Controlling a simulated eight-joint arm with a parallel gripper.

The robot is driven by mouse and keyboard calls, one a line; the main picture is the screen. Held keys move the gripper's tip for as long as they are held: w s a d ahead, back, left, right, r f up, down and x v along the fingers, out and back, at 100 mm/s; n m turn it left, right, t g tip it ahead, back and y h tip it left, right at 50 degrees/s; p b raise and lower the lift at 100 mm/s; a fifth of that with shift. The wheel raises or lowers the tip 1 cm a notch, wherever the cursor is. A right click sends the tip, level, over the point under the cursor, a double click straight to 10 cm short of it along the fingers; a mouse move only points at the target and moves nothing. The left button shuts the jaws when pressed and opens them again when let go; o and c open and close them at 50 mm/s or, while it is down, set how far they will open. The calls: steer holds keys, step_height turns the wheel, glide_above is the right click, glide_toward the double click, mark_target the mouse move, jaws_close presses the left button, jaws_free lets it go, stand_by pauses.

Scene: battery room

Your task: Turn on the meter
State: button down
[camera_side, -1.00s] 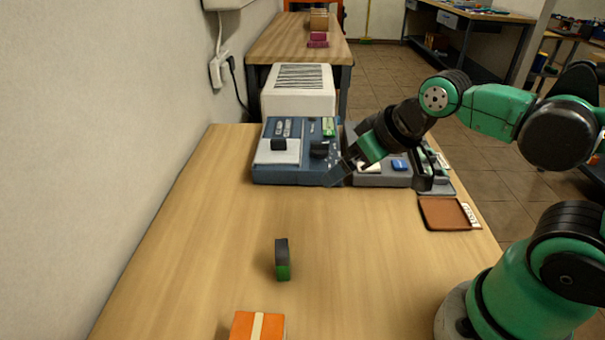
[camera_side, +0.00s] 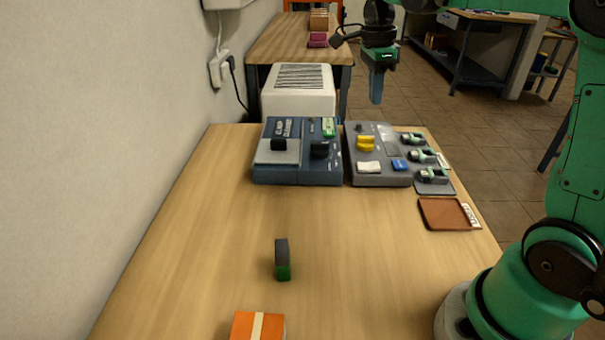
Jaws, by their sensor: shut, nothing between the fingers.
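Two devices stand side by side at the far end of the wooden table. The grey device (camera_side: 399,178), which looks like the meter, has a yellow knob (camera_side: 366,144), a small dark knob (camera_side: 359,128), a white button (camera_side: 368,167), a blue button (camera_side: 400,165) and a grey display window (camera_side: 391,145). I cannot read the display. The blue device (camera_side: 297,178) on its left has black knobs and a green label. My gripper (camera_side: 376,98) is shut and empty, pointing down, raised above the far end of the grey device and touching nothing.
Several small green-and-black pieces (camera_side: 433,175) sit at the grey device's right. A brown tray (camera_side: 440,213) lies nearer on the right edge. A green-and-black block (camera_side: 282,262) stands mid-table; an orange box (camera_side: 245,328) is in front. A white vented box (camera_side: 298,104) stands behind.

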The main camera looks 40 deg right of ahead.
mark_target(375, 164)
steer(key=shift+w+d+m+g, duration=0.1)
steer(key=shift+d+m+g, duration=0.2)
steer(key=shift+d+m, duration=0.55)
steer(key=shift+a+f, duration=0.15)
steer(key=shift+a, duration=0.05)
steer(key=f, duration=0.9)
steer(key=s+d+f, duration=0.1)
steer(key=f, duration=0.3)
steer(key=shift+s+f, duration=0.1)
steer(key=shift+f, duration=0.3)
steer(key=shift+d, duration=0.1)
steer(key=shift+f+y, duration=0.15)
steer(key=shift+y, duration=0.15)
